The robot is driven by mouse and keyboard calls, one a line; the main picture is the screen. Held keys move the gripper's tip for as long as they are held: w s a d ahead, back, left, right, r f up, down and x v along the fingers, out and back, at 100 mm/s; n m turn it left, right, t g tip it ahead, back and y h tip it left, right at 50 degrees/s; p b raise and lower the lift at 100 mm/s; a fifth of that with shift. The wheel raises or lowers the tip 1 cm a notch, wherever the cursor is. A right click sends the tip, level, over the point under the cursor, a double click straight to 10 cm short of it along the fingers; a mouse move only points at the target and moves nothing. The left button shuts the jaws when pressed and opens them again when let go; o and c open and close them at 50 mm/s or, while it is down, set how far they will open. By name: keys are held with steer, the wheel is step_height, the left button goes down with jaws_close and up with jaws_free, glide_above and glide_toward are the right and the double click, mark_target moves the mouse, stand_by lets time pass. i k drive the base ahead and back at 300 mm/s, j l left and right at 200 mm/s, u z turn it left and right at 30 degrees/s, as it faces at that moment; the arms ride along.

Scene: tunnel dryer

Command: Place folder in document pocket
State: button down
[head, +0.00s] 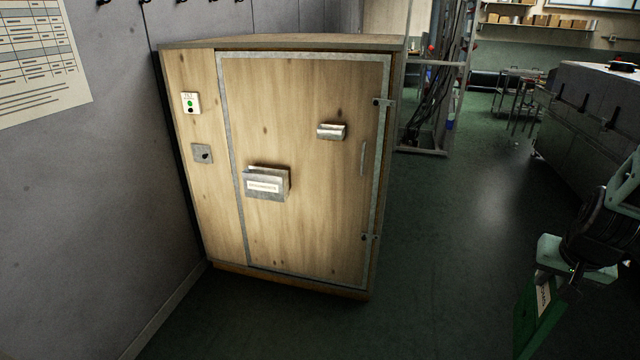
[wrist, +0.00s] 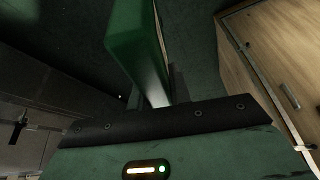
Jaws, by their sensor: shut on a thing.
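The green folder (head: 541,318) with a pale label is held in my gripper (head: 556,270) at the lower right of the head view. It hangs downward, tilted, above the floor and well to the right of the cabinet. The folder also shows in the wrist view (wrist: 134,45), between the fingers, which are mostly hidden by my gripper's body. The document pocket (head: 266,184) is a grey metal holder with a white label, fixed to the wooden door, left of its middle. Some pale edges show at its top; whether papers are inside I cannot tell.
The wooden cabinet (head: 300,230) stands against the grey wall, with a small metal holder (head: 331,132) and a vertical handle (head: 363,158) on its door. A grey machine (head: 590,110) stands at the right. The floor (head: 440,260) between cabinet and gripper is clear.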

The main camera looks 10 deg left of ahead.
mark_target(267, 195)
steer(key=i+j, duration=1.65)
